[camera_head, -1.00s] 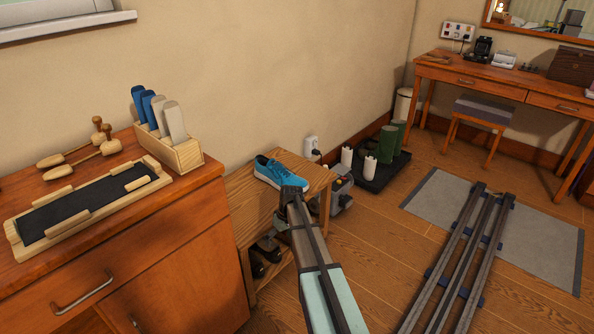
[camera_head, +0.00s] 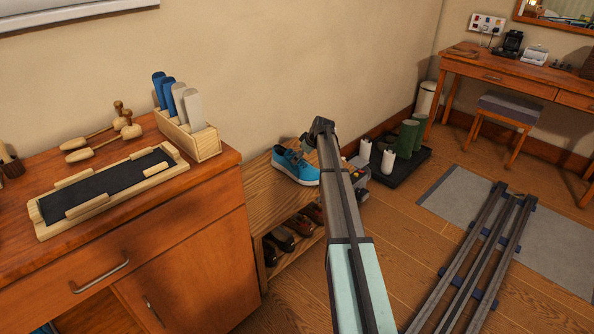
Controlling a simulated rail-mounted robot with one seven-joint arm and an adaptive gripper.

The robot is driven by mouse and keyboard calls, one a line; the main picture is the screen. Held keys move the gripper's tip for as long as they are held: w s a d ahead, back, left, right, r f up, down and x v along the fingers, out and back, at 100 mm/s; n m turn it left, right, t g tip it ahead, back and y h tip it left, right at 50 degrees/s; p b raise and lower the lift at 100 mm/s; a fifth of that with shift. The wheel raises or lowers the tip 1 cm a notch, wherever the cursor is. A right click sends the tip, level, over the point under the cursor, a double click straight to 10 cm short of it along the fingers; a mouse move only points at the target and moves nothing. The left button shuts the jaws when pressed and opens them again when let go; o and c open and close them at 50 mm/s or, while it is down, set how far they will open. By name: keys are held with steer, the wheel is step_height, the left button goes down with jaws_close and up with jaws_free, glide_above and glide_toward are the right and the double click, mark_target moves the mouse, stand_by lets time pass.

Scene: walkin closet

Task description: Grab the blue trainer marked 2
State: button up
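The blue trainer (camera_head: 296,167) has a white sole and sits on top of the low wooden shoe bench (camera_head: 262,192), toe to the right. No number on it is readable. My arm reaches up from the bottom of the picture, past the right side of the trainer. Its dark end bends over towards the trainer, and a small part of my gripper (camera_head: 308,141) shows just behind and above the trainer's right part. The fingers are mostly hidden, so I cannot tell their opening or whether they touch the shoe.
Brown and dark shoes (camera_head: 281,238) stand on the bench's lower shelf. A wooden cabinet (camera_head: 190,260) with a brush tray and a holder of blue and grey upright pieces (camera_head: 201,139) is at left. Green boots (camera_head: 408,138) stand on a black tray at right. The wall is close behind.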

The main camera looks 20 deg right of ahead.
mark_target(293, 165)
steer(key=b+x, duration=0.1)
steer(key=x, duration=0.9)
steer(key=shift+w+a+f, duration=0.15)
steer(key=shift+w, duration=0.1)
steer(key=c, duration=1.2)
